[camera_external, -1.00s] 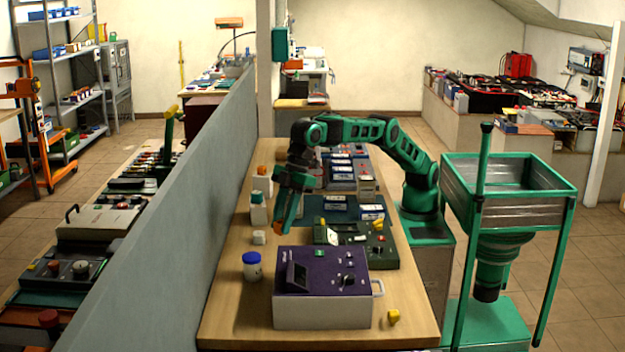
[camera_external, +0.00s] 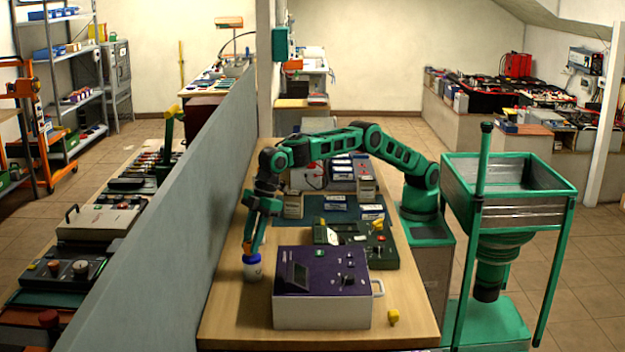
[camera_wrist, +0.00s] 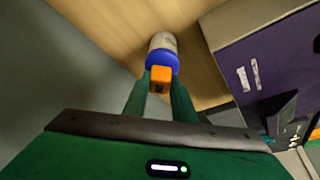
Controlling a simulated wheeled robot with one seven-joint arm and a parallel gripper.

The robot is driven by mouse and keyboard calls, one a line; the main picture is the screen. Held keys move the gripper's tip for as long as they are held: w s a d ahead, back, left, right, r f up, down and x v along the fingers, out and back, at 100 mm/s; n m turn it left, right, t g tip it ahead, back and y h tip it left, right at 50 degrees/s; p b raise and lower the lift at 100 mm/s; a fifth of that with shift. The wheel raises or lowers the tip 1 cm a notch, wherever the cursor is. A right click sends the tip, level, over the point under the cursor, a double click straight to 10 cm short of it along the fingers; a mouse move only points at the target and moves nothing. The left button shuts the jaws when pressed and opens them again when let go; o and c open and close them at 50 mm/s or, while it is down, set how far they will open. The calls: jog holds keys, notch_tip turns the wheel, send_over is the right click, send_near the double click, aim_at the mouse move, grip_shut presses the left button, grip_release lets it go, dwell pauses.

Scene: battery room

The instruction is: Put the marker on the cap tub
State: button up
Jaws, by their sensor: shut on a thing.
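The cap tub (camera_external: 252,270) is a small white tub with a blue lid, upright at the left of the wooden bench. In the wrist view, its blue lid (camera_wrist: 161,60) lies just beyond my fingertips. My gripper (camera_external: 254,245) points down over the tub. It is shut on the marker, a small orange block with a dark mark (camera_wrist: 160,79), held between the fingertips (camera_wrist: 160,88). The marker appears right over the lid; I cannot tell whether it touches. My arm and gripper hide the bench just behind the tub.
A purple-topped instrument box (camera_external: 322,290) stands close to the right of the tub. A green device (camera_external: 365,247) sits behind it. A grey partition (camera_external: 170,240) runs along the bench's left side. A yellow piece (camera_external: 393,317) lies front right. The front left bench is clear.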

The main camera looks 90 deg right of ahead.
jog(key=shift+f, duration=0.45)
jog(key=o, duration=1)
jog(key=v, duration=1.2)
